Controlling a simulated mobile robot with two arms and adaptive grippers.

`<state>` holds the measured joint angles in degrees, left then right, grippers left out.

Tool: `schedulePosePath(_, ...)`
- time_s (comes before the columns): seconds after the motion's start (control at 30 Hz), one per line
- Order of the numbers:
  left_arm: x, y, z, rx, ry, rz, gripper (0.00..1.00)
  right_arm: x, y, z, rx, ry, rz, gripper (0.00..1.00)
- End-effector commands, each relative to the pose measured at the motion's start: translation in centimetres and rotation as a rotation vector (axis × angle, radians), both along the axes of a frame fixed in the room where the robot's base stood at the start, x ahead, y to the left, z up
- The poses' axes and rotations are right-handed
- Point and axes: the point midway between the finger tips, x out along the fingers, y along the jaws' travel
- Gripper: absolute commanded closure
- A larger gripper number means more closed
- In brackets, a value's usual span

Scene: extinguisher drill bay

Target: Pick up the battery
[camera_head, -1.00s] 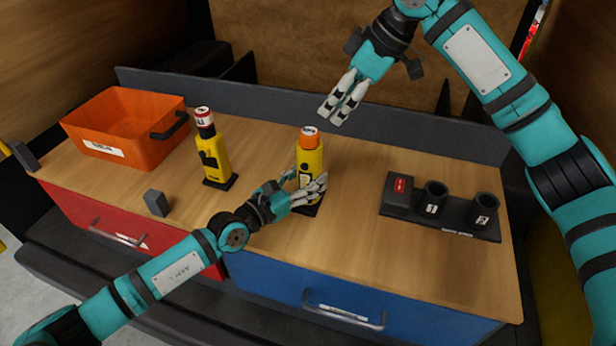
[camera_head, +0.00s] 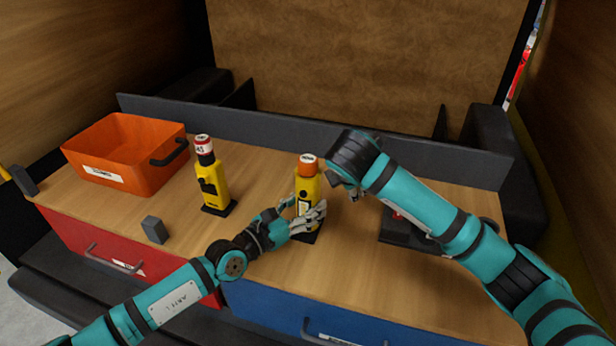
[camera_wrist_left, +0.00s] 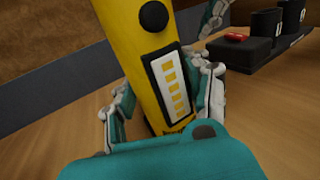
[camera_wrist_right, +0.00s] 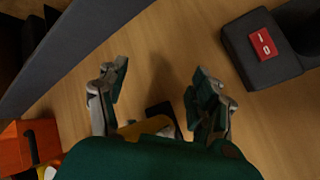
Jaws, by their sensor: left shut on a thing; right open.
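A yellow device (camera_head: 308,188) with an orange, white-labelled round top (camera_head: 308,166) stands upright on the bench. I cannot tell for certain which part is the battery. My left gripper (camera_head: 309,218) is shut around the device's lower body; in the left wrist view the fingers flank its yellow body (camera_wrist_left: 135,55) and barred panel. My right gripper (camera_head: 352,190) is just right of the device, mostly hidden behind its own wrist in the head view. In the right wrist view its fingers (camera_wrist_right: 158,98) are spread and empty, with a bit of yellow below them.
A second yellow device (camera_head: 213,185) with a red-and-white top stands left. An orange bin (camera_head: 120,150) is at the back left, a small grey block (camera_head: 154,230) near the front. The dark holder (camera_wrist_right: 262,50) with a red label lies right, partly covered by my right arm.

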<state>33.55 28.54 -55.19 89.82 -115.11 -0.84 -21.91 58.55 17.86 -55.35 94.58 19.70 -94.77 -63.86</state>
Motion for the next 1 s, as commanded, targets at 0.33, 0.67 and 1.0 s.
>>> schedulePosePath(0.33,0.0,0.0,0.0,0.001,0.001,0.001,1.0,-3.8,0.1,0.7,-0.623,-0.331,0.215,0.33)
schedulePosePath(0.67,0.0,0.0,0.0,0.0,0.0,0.001,1.0,-12.0,6.2,4.7,-0.998,-0.556,0.361,0.33)
schedulePosePath(1.0,0.0,0.0,0.0,-0.001,-0.001,0.001,1.0,-11.8,9.6,6.1,-1.017,-0.626,0.444,0.33)
